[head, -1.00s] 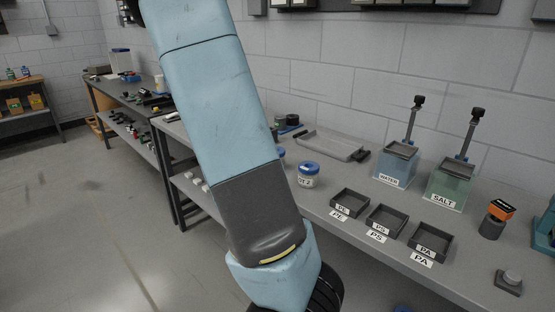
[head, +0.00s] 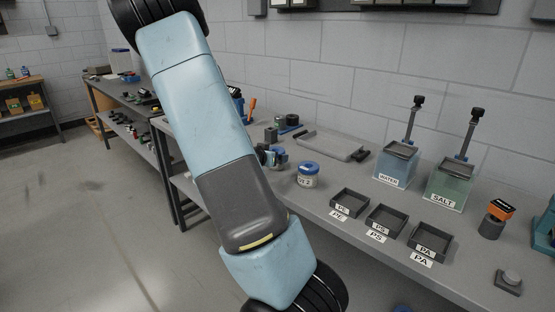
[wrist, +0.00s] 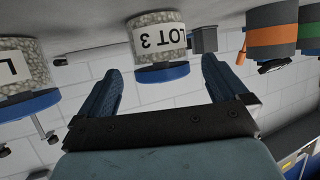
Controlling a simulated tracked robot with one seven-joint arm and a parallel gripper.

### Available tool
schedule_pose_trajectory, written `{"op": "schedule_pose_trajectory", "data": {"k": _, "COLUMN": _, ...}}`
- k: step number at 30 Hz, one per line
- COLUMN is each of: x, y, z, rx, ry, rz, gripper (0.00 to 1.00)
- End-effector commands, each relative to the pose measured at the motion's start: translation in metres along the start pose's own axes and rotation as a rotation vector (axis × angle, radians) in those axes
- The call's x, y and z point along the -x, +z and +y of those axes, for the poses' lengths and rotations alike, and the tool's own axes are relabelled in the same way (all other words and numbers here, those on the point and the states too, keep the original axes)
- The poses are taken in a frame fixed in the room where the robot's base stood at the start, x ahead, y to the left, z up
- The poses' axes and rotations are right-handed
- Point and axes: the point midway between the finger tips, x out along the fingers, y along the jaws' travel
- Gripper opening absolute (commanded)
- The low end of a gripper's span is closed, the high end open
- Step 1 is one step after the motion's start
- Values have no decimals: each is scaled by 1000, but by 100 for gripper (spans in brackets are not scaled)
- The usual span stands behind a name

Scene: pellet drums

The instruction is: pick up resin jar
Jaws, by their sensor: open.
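In the wrist view, which is upside down, a jar of speckled grey pellets with a blue lid and a label reading LOT 3 (wrist: 157,42) shows ahead, between my gripper's fingers. My gripper (wrist: 160,85) is open, its two blue ribbed fingers apart, with nothing held between them. A second pellet jar (wrist: 25,65) with a blue lid is at the left edge, its label cut off. In the head view, a jar labelled LOT 2 (head: 308,177) stands upright on the bench. Behind it another jar (head: 279,157) shows only partly. My arm hides most of the gripper there.
A grey tray (head: 330,145) lies behind the jars. Small bins marked PE (head: 349,203), PS (head: 386,220) and PA (head: 430,240) stand in front to the right, with the WATER (head: 395,168) and SALT (head: 449,186) tanks beyond. An orange-banded container (wrist: 271,32) stands beside the jar.

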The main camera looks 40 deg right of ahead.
Motion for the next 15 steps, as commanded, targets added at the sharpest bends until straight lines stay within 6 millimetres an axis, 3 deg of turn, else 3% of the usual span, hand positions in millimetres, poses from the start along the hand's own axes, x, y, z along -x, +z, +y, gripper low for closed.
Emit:
{"op": "schedule_pose_trajectory", "data": {"k": 9, "x": -39, "y": -1, "z": -1, "rx": 2, "ry": 1, "rz": 1, "gripper": 100}}
{"op": "schedule_pose_trajectory", "data": {"k": 15, "x": -48, "y": -2, "z": -2, "rx": 1, "ry": 0, "rz": 0, "gripper": 100}}
